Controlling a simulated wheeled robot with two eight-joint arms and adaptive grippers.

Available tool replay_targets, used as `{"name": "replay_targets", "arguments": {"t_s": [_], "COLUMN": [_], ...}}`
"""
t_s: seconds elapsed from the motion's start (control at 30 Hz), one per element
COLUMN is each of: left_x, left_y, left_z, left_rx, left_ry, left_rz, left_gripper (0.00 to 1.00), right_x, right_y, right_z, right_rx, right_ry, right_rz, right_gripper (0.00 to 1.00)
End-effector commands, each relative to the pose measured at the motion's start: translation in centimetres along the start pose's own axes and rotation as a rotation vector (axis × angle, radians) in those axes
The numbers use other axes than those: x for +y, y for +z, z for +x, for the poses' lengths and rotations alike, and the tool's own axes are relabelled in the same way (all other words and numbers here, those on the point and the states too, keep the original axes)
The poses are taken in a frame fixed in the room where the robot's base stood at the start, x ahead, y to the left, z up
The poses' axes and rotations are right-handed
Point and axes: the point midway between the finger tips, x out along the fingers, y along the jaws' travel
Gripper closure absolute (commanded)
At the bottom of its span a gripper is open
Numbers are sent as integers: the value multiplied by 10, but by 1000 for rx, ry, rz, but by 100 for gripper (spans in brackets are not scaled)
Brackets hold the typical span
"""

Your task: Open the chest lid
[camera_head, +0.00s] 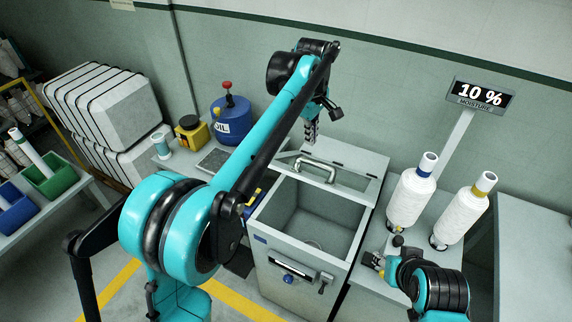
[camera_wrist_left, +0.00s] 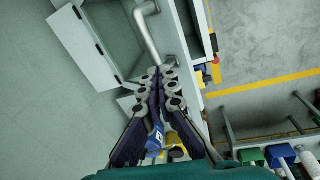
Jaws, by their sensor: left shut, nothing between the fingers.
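The grey chest (camera_head: 350,265) stands in the middle of the head view, its hollow inside showing. At its back is the pale lid panel (camera_head: 350,180) with a bent metal handle (camera_head: 316,170). I cannot tell the lid's exact angle. My left gripper (camera_head: 311,138) points down just above and behind the handle, shut and empty. In the left wrist view its fingertips (camera_wrist_left: 160,85) are together, close to the end of the handle bar (camera_wrist_left: 149,35); contact is unclear. My right gripper (camera_head: 374,261) is low beside the chest's right side; its finger opening is too small to judge.
Two white yarn cones (camera_head: 411,197) stand on the bench right of the chest, below a moisture sign (camera_head: 480,95). A blue oil can (camera_head: 230,120) and a yellow container (camera_head: 192,132) stand to the left. The wall is close behind.

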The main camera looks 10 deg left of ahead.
Motion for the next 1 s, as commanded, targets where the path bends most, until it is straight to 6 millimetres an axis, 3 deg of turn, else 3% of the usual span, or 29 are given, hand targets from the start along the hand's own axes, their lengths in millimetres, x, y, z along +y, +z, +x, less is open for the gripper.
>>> {"name": "replay_targets", "arguments": {"t_s": [0.1, 0.4, 0.6, 0.77, 1.0], "left_x": [-51, -177, -228, -257, -289], "left_y": [-8, -9, -4, 0, 5], "left_z": [14, 62, 95, 122, 171], "left_rx": [30, 165, 238, 282, 313], "left_ry": [62, 188, 224, 252, 360], "left_rz": [153, 555, 710, 774, 686], "left_gripper": [100, 100, 100, 100, 100], "right_x": [0, 0, 0, 0, 0], "right_y": [18, 47, 57, 63, 69], "right_z": [25, 65, 79, 88, 96], "right_rx": [0, 0, 0, 0, 0], "right_ry": [0, 0, 0, 0, 0], "right_rz": [0, 0, 0, 0, 0], "right_gripper": [60, 60, 60, 60, 60]}}
